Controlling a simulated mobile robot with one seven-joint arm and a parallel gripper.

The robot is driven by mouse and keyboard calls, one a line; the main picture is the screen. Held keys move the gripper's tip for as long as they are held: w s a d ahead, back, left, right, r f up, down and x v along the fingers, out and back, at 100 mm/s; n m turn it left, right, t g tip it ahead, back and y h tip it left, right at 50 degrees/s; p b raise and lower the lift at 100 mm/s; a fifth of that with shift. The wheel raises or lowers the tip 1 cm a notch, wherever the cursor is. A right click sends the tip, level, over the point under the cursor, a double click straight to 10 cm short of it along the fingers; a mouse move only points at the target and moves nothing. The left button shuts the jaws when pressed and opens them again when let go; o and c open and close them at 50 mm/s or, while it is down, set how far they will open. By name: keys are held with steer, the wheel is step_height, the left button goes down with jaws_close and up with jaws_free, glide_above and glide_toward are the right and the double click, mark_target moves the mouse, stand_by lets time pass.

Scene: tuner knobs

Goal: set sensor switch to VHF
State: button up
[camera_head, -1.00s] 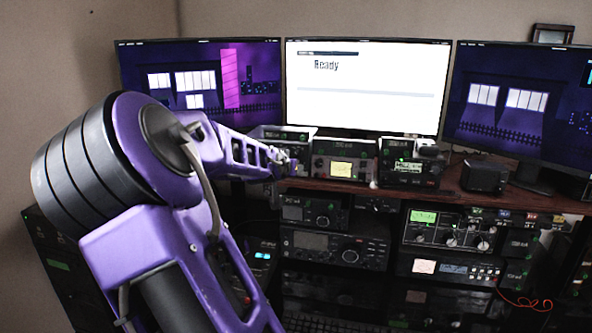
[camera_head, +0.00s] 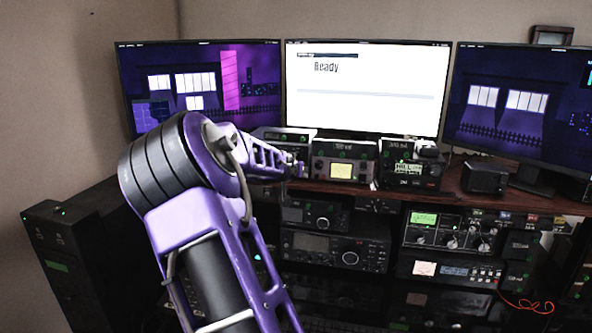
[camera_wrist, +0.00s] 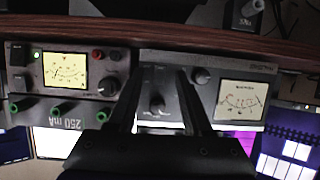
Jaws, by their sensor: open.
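In the wrist view, which looks upside down, a grey meter unit (camera_wrist: 228,72) has a pale dial and two dark knobs. One knob (camera_wrist: 157,106) shows between the fingers of my gripper (camera_wrist: 158,72). The other knob (camera_wrist: 201,75) is just right of the right finger. Which knob is the sensor switch, and its VHF mark, I cannot read. My gripper is open and empty in front of the panel; contact with a knob cannot be told. In the head view my gripper (camera_head: 297,168) is small, near the left end of the shelf row.
A second meter unit (camera_wrist: 68,72) with a yellow dial and red button is beside it; it also shows in the head view (camera_head: 340,171). The wooden shelf (camera_wrist: 150,38) edge runs close by. Monitors (camera_head: 365,90) stand behind, and radios (camera_head: 340,250) sit below.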

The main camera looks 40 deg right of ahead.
jaws_close()
steer(key=shift+f, duration=0.1)
steer(key=t+h+b, duration=0.1)
steer(key=b, duration=0.2)
steer(key=h+b, duration=0.1)
steer(key=b, duration=0.3)
steer(key=shift+a+f+t, duration=0.1)
steer(key=shift+f+t, duration=0.25)
steer(key=shift+t, duration=0.05)
jaws_free()
steer(key=shift+s+a+r, duration=0.1)
